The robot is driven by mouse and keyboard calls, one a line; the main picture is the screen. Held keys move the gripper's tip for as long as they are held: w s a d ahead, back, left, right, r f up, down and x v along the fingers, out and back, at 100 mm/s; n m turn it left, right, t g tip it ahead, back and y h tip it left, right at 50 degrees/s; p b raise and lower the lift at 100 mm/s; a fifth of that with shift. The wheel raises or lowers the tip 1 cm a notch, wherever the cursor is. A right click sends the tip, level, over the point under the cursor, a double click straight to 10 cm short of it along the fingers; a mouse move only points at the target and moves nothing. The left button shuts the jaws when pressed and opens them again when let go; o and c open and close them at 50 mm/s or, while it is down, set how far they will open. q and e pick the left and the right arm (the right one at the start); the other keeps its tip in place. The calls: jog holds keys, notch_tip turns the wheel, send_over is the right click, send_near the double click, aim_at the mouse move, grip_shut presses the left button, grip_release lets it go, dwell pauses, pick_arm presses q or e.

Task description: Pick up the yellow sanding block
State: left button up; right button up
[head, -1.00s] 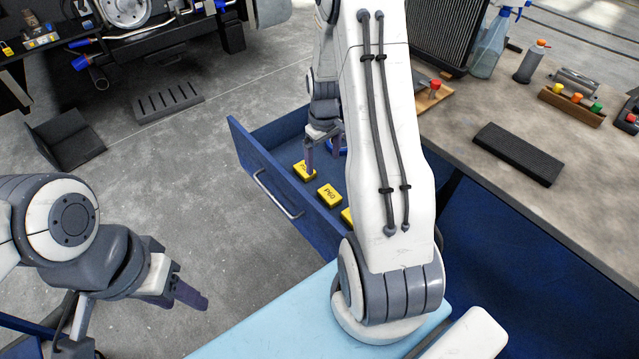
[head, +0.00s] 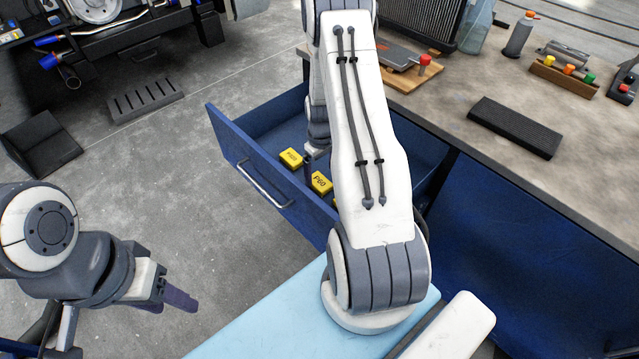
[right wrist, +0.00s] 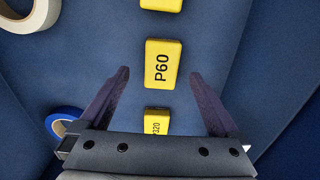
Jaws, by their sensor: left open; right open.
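Yellow sanding blocks lie in a row in the open blue drawer. In the head view one (head: 291,158) is farthest, the P60 block (head: 321,182) is nearer, and a third (head: 335,203) is mostly hidden by my right arm. In the right wrist view the P60 block (right wrist: 162,64) lies just ahead of and between the open fingertips of my right gripper (right wrist: 158,76). A block marked 320 (right wrist: 156,122) shows between the fingers, and another (right wrist: 161,4) is cut off at the top. My right gripper is empty above the drawer. My left gripper (head: 183,297) is open and empty, over the floor.
The drawer's front panel (head: 232,160) stands out with a metal handle. A white tape roll (right wrist: 30,14) and a blue tape roll (right wrist: 60,122) lie in the drawer. The workbench (head: 455,95) at right holds a black ribbed pad (head: 515,127) and bottles.

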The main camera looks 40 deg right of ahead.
aim_at(320, 181)
notch_tip(320, 181, down, 4)
jog(key=shift+w+a+f, duration=0.1)
jog(key=c, duration=1.5)
jog(key=shift+o, duration=0.2)
notch_tip(320, 181, up, 4)
jog(key=shift+r, duration=0.2)
jog(key=s+d+r, duration=0.6)
jog(key=s, duration=0.3)
jog(key=shift+s+d+r+b, duration=0.2)
jog(key=shift+s+r+b, duration=0.15)
jog(key=shift+s+b, duration=0.1)
